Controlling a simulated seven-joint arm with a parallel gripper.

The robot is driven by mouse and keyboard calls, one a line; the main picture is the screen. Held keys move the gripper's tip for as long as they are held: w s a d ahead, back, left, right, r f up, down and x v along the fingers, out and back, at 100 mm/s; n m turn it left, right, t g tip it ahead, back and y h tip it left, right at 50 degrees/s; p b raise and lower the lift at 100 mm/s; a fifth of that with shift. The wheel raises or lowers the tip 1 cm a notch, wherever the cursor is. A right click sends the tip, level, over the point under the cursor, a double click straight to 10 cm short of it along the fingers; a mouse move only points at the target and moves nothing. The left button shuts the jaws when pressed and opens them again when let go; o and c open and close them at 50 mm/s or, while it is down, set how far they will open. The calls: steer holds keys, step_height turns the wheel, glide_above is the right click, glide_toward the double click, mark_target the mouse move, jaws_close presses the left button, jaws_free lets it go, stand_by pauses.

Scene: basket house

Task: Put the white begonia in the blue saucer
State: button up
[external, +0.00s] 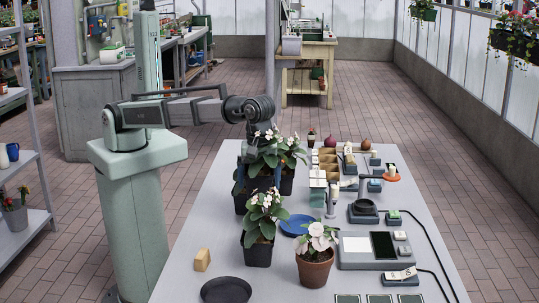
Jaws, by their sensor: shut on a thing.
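My gripper (259,180) points down among the white-flowered plants on the table. It is shut on one of the potted plants there; leaves hide the contact, so I cannot tell exactly where it grips. A green-leaved plant with white flowers (265,201) stands in front of it in a dark square pot (258,252). Another white-flowered plant (290,153) is behind, with a dark pot (287,184). A plant with large white blooms (319,236) stands in a terracotta pot (314,270). The blue saucer (297,225) lies flat, partly hidden by the plants, with no pot on its visible part.
A dark round saucer (226,291) and a tan block (202,260) lie at the front left. The left strip of the table (205,225) is clear.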

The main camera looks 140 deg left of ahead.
steer(key=w+a, duration=0.5)
steer(key=a, duration=0.1)
steer(key=m, duration=0.1)
glide_above(299, 228)
steer(key=shift+d+f, duration=0.1)
steer(key=shift+f, duration=4.25)
steer(key=shift+f, duration=0.35)
steer(key=o, duration=1)
steer(key=shift+r, duration=0.15)
step_height(299, 228, up, 12)
steer(key=shift+r, duration=0.2)
